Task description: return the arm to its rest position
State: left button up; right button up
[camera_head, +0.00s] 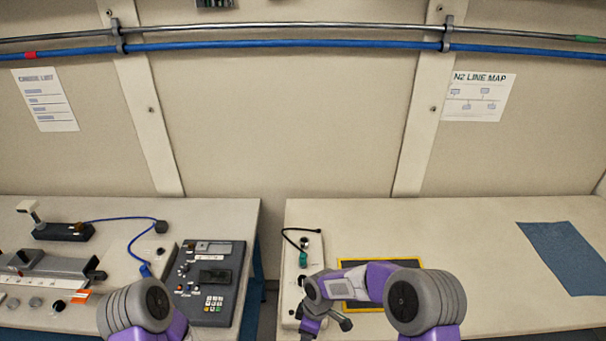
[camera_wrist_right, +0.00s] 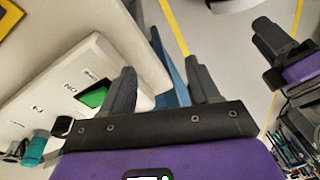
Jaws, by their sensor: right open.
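My right arm (camera_head: 428,300) reaches in from the lower right and bends left over the front of the right bench. My right gripper (camera_wrist_right: 160,78) is open in the wrist view, with its two dark fingers well apart and nothing held between them. It is beside the white connector panel (camera_wrist_right: 120,55), whose green part (camera_wrist_right: 93,97) shows just left of the left finger. My left arm (camera_head: 140,308) shows only in part at the bottom left of the head view. A purple part with dark fingers, seemingly my left gripper (camera_wrist_right: 275,55), shows in the wrist view; its opening is unclear.
The left bench holds a dark keypad unit (camera_head: 208,280), a blue cable (camera_head: 130,238) and other devices. The right bench has a teal connector (camera_head: 303,258), a yellow-edged dark mat (camera_head: 380,263) and a blue cloth (camera_head: 562,255). A gap separates the benches.

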jog(key=s+d+f+m, duration=0.2)
jog(key=s+f+m, duration=0.2)
jog(key=s+m, duration=0.1)
jog(key=s+d+f+m+t+y, duration=0.1)
jog(key=s+d+f+m, duration=0.2)
jog(key=s+m, duration=0.3)
jog(key=s+d+f+m+y, duration=0.1)
jog(key=s+d+f+m, duration=0.2)
jog(key=s+m, duration=0.3)
jog(key=s+f, duration=0.1)
jog(key=s, duration=0.2)
jog(key=shift+f+b, duration=0.3)
